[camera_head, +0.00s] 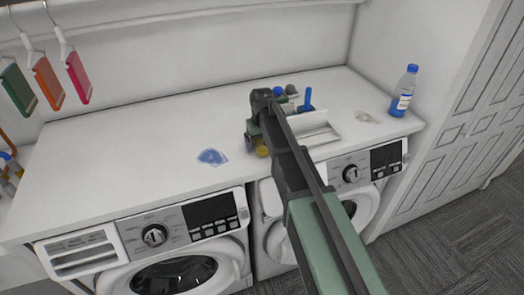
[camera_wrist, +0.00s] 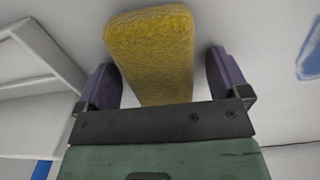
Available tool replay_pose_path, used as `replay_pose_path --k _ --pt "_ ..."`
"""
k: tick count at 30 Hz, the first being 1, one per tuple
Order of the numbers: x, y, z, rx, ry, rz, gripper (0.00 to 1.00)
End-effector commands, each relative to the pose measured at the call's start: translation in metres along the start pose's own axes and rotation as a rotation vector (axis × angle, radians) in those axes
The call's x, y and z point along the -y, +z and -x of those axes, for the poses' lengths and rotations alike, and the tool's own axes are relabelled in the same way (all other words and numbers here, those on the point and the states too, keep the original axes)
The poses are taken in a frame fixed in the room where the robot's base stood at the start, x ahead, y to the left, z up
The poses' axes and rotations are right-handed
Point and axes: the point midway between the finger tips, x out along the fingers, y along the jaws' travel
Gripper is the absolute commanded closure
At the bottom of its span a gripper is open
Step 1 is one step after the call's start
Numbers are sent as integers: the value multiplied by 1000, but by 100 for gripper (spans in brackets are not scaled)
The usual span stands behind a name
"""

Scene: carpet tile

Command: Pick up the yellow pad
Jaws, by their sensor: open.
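The yellow pad (camera_wrist: 152,50) is a textured block that shows large in the wrist view, between the two purple fingers of my gripper (camera_wrist: 163,80). A small gap shows on each side, so the fingers appear apart from it. In the head view a small part of the yellow pad (camera_head: 262,150) shows just left of my arm, on the white counter. My gripper (camera_head: 255,146) is open there, low over the counter, and mostly hidden behind my wrist and arm.
A white tray (camera_head: 322,137) lies right of my arm, with a blue-handled tool (camera_head: 307,100) behind it. A blue puddle-like patch (camera_head: 212,157) is on the counter to the left. A blue-capped bottle (camera_head: 403,92) stands at the right end. The counter's left part is clear.

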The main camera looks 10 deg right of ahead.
Motion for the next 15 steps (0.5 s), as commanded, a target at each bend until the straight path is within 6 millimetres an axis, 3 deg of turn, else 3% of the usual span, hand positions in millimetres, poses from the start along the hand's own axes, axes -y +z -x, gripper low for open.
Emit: replay_pose_path --k 3,13,15 --pt "0 0 2 0 0 0 8" --pt "0 0 2 0 0 0 58" --pt "0 0 2 0 0 0 60"
